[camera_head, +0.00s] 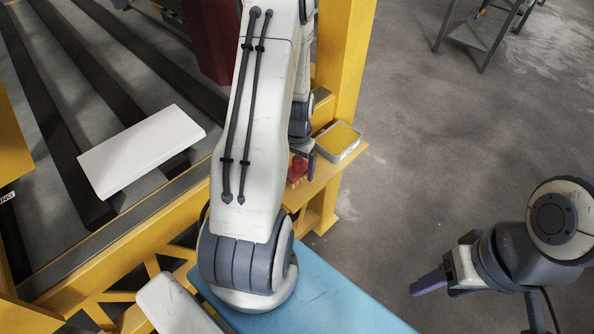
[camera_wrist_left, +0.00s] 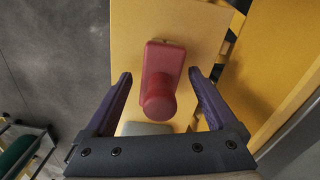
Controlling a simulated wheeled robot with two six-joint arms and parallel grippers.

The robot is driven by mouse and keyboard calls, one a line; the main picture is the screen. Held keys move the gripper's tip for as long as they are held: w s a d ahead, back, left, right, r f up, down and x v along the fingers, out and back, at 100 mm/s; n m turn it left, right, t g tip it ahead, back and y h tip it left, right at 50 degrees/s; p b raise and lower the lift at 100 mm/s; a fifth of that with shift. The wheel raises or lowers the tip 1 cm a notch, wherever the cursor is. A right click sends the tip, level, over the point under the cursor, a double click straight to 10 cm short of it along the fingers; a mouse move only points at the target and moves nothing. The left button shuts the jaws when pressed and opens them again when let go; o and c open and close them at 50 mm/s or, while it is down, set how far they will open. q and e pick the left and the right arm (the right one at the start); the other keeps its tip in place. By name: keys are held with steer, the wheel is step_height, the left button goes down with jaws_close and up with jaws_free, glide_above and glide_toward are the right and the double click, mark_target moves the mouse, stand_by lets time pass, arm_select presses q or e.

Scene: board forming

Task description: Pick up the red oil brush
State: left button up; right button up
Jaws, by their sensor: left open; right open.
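The red oil brush (camera_wrist_left: 159,82) lies on a yellow shelf, with a rectangular red body and a round knob. In the head view only part of the red brush (camera_head: 297,169) shows beside my left arm. My left gripper (camera_wrist_left: 161,82) is open, with one purple finger on each side of the brush and a gap to each. In the head view my left gripper (camera_head: 310,165) is mostly hidden by the arm. My right gripper (camera_head: 428,285) is away at the lower right, over the floor, with nothing seen in it.
A tray with a yellow top (camera_head: 338,142) sits on the small yellow shelf (camera_head: 328,176) right by the brush. A yellow post (camera_head: 345,70) rises behind it. A white board (camera_head: 140,150) lies on the dark roller bed (camera_head: 60,75) at left.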

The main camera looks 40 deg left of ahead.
arm_select(q)
steer(key=shift+f, duration=0.1)
jaws_close()
stand_by(0.4)
